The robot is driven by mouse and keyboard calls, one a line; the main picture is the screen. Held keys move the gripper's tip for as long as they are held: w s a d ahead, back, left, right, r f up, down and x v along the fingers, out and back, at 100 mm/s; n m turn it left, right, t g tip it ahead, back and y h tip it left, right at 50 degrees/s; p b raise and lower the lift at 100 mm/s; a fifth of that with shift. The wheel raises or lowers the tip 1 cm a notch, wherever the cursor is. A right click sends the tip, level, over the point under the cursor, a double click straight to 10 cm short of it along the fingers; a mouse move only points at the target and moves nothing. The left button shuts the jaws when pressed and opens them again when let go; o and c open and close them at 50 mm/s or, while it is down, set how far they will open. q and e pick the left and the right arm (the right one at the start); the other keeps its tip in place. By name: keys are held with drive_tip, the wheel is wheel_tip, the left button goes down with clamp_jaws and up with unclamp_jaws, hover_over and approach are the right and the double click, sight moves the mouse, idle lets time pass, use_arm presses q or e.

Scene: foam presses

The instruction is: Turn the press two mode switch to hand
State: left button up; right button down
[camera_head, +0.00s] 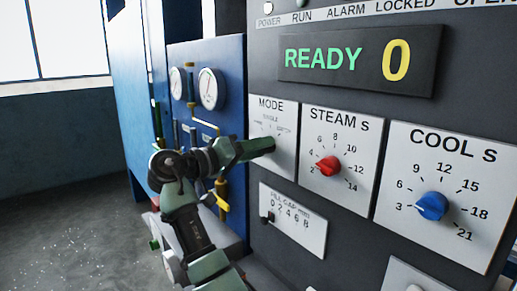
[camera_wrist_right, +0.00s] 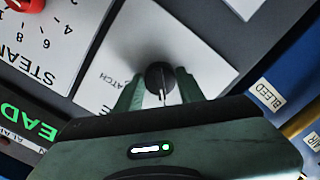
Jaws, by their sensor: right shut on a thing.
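The mode switch is a black round knob (camera_wrist_right: 160,78) with a white pointer line, on a white plate marked MODE (camera_head: 284,108). In the right wrist view the line points toward the gripper body, roughly to the plate's upper edge. My right gripper (camera_head: 268,146) is at the plate in the head view and hides the knob there. In the right wrist view its two green fingers (camera_wrist_right: 158,90) are on either side of the knob, shut on it. The small position labels are mostly too small or covered; part of BATCH is readable. My left gripper is not in view.
Right of the plate are a red steam knob (camera_head: 328,166) and a blue cool knob (camera_head: 432,206). A fill counter plate (camera_head: 293,222) is below. A display (camera_head: 360,62) reads READY 0. A blue panel (camera_head: 222,62) with gauges and yellow pipes stands left.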

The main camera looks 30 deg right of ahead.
drive_tip(key=c, duration=0.9)
unclamp_jaws()
drive_tip(key=a+b, duration=0.1)
drive_tip(key=a, duration=0.1)
drive_tip(key=a+b, duration=0.1)
drive_tip(key=a, duration=0.2)
drive_tip(key=a+b, duration=0.1)
drive_tip(key=a, duration=0.1)
drive_tip(key=shift+s+a, duration=0.25)
drive_tip(key=shift+a, duration=0.15)
